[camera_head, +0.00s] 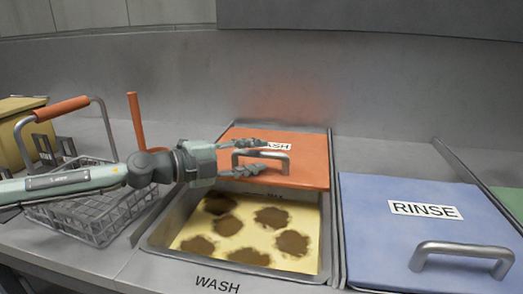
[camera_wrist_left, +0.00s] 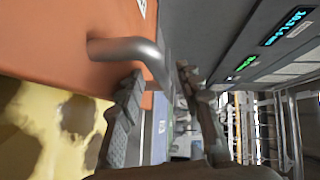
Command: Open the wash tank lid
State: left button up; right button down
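The orange wash lid (camera_head: 307,172) covers the back part of the wash tank (camera_head: 160,243), whose front part is uncovered. Yellow liquid with brown patches (camera_head: 225,250) shows there. I cannot tell whether the lid is tilted. A grey metal handle (camera_head: 284,162) stands on the lid, and it also shows in the left wrist view (camera_wrist_left: 128,46). My left gripper (camera_head: 262,158) is at the handle with its fingers apart, one above and one below the bar in the head view. In the left wrist view the fingers (camera_wrist_left: 163,85) are spread, with the handle's end near their tips. My right gripper is out of view.
A blue RINSE lid (camera_head: 390,245) with a handle (camera_head: 462,248) lies to the right. A wire basket (camera_head: 95,232) with an orange-gripped handle stands left, near a yellow box (camera_head: 15,120). A wall rises behind; a dark hood (camera_head: 370,15) hangs above.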

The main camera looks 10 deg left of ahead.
pick_arm(q)
jog(key=shift+x, duration=1.05)
jog(key=shift+c, duration=0.4)
grip_shut()
